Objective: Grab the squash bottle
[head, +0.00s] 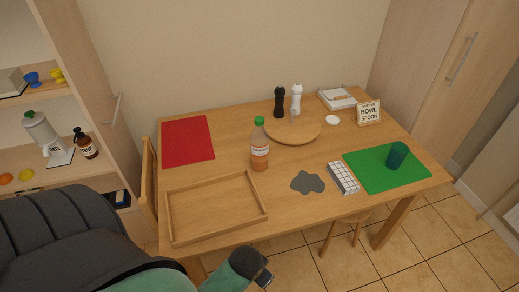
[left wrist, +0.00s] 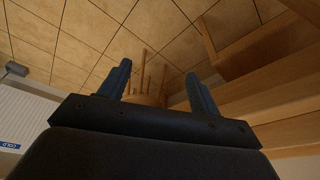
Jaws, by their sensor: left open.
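The squash bottle (head: 260,145) stands upright on the wooden table, with a green cap, orange contents and a pale label. It is behind the right end of the wooden tray and in front of the round board. My left gripper shows in the left wrist view (left wrist: 160,82) with its two blue fingers apart and nothing between them. In the head view, an arm of mine (head: 240,272) is low in front of the table's near edge, well short of the bottle. The bottle does not show in the left wrist view. My right gripper is not seen.
The wooden tray (head: 168,216) is empty at the near left.

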